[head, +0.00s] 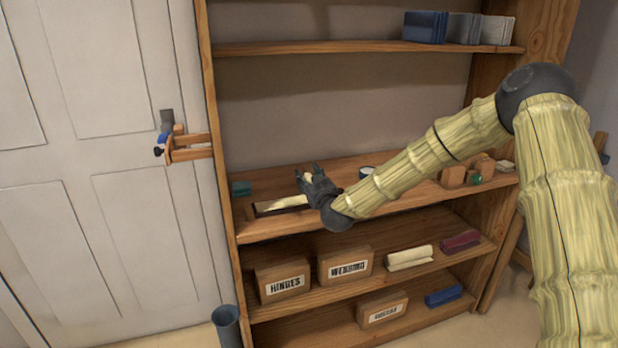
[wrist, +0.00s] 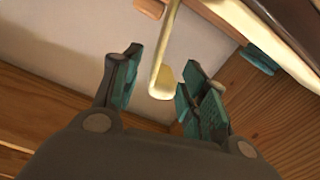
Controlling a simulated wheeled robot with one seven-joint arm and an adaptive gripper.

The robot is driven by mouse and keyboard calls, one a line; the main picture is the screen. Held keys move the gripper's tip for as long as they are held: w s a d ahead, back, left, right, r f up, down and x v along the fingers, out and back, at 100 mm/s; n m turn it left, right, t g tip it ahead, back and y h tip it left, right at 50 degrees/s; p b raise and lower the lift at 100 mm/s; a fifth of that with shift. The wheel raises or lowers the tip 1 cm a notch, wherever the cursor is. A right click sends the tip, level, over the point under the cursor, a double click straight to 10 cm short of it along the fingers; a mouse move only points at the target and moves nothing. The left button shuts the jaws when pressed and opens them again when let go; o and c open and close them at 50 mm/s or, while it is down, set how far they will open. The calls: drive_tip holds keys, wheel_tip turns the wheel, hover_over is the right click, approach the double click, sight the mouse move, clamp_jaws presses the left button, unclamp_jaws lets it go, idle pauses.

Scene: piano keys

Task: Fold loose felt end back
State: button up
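A cream felt strip (head: 285,202) lies on a dark-edged base on the middle shelf, towards its left side. In the wrist view, a thin cream felt end (wrist: 163,78) stands away from the rest and curls at its tip. My gripper (head: 308,174) is over the shelf at the right end of the strip. In the wrist view my gripper (wrist: 158,88) is open, with teal pads on either side of the felt end. A gap shows on the left; the right pad is close to the felt, and I cannot tell whether they touch.
The shelf unit's upright (head: 222,165) stands left of the work. A teal block (head: 240,188) lies near it. Labelled boxes (head: 283,280) sit on the shelf below.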

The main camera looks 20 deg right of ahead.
clamp_jaws()
drive_tip(key=shift+a, duration=0.2)
drive_tip(key=shift+a+f+n, duration=0.2)
drive_tip(key=shift+n, duration=0.4)
drive_tip(key=shift+o, duration=0.2)
unclamp_jaws()
drive_tip(key=shift+s, duration=0.1)
